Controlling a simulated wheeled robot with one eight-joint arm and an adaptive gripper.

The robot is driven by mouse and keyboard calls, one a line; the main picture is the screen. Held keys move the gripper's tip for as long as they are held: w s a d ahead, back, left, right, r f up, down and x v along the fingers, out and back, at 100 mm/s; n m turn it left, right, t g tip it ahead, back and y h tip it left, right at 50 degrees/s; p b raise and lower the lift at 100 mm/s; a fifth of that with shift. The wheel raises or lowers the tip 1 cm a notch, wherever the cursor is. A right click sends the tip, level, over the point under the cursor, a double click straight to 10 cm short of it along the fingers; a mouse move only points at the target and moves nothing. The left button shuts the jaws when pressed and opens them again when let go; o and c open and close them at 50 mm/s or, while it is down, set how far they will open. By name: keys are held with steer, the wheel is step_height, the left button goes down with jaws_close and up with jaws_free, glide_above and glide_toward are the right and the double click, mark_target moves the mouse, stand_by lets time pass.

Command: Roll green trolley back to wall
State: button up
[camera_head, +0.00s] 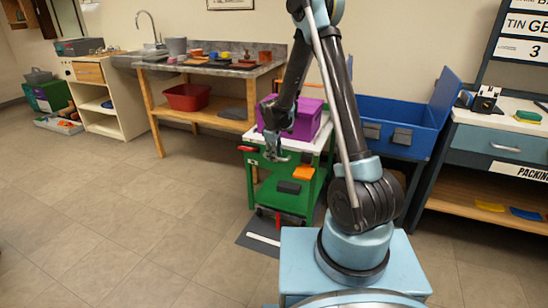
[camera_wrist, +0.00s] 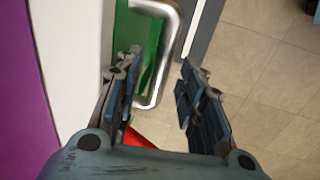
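The green trolley (camera_head: 250,180) stands in front of the wall, with a white top and a purple box (camera_head: 306,120) on it. Its lower shelf carries an orange block (camera_head: 303,173) and a black block (camera_head: 289,187). My gripper (camera_head: 277,154) is at the trolley's near side, just below the top. In the wrist view my gripper (camera_wrist: 161,62) is open, with the trolley's silver handle (camera_wrist: 168,50) between or just beyond its fingers; contact cannot be told. The white top (camera_wrist: 75,60) and purple box (camera_wrist: 25,110) are left of the fingers. My arm hides part of the trolley.
A dark mat with a white stripe (camera_head: 257,236) lies on the floor by the trolley. A workbench (camera_head: 190,68) with a red tub (camera_head: 188,97) stands left. A blue bin (camera_head: 408,122) and a packing bench (camera_head: 510,145) stand right. The floor at left is clear.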

steer(key=shift+w+d+f, duration=0.1)
steer(key=shift+w+f, duration=0.05)
steer(key=shift+f, duration=0.55)
jaws_close()
steer(key=shift+a, duration=0.2)
steer(key=shift+d, duration=0.2)
steer(key=w+d, duration=0.4)
steer(key=w, duration=0.6)
steer(key=w+d, duration=0.3)
steer(key=w, duration=0.8)
steer(key=w+d, duration=0.4)
steer(key=w, duration=0.7)
steer(key=shift+w+d, duration=0.2)
steer(key=shift+d, duration=0.15)
steer(key=shift+w+r, duration=0.1)
steer(key=shift+r, duration=0.05)
